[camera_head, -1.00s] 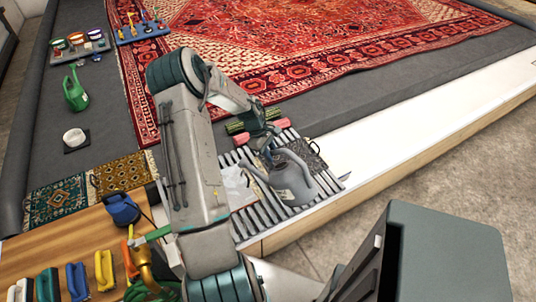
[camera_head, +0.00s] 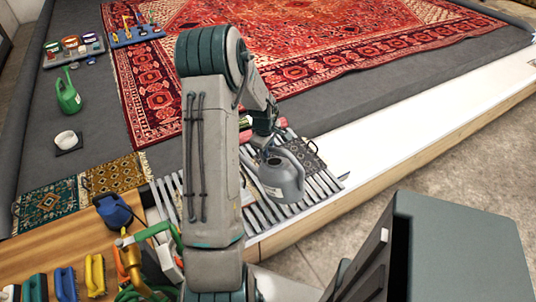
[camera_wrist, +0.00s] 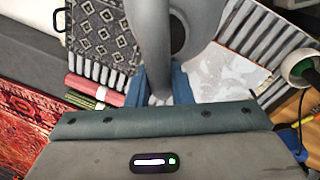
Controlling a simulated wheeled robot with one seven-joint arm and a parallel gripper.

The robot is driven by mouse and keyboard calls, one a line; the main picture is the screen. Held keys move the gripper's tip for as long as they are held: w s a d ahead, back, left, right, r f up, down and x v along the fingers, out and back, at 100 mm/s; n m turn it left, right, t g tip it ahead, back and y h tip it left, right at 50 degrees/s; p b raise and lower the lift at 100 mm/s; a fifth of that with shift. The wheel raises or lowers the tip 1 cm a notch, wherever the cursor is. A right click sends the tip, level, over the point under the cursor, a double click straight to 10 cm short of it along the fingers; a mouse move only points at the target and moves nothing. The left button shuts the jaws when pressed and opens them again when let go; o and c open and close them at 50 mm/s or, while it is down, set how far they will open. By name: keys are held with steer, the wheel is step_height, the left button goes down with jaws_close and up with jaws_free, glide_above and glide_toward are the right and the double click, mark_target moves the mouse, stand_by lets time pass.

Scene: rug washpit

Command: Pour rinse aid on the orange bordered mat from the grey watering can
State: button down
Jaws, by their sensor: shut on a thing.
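The grey watering can (camera_head: 283,180) is over the slatted rack in the head view, with a pale label on its side. My gripper (camera_wrist: 160,92) is shut on its handle, and the grey can body (camera_wrist: 205,20) fills the upper middle of the wrist view. Its spout is mostly hidden behind my arm. Which one is the orange bordered mat is hard to tell. The can is well to the right of both.
The slatted rack (camera_head: 322,186) bears a dark patterned mat (camera_wrist: 100,40) and a pale sheet (camera_wrist: 222,72). A green watering can (camera_head: 68,98) and white bowl (camera_head: 66,139) stand on the grey floor.

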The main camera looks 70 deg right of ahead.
steer(key=shift+d+t+h+b, duration=0.1)
steer(key=shift+t+h+b, duration=0.2)
steer(key=shift+t+b, duration=1.25)
steer(key=b, duration=0.6)
steer(key=shift+r+h+b, duration=0.25)
steer(key=shift+h+b, duration=0.05)
steer(key=shift+b, duration=0.05)
steer(key=shift+t+b, duration=0.25)
steer(key=shift+b, duration=0.15)
steer(key=shift+r, duration=0.35)
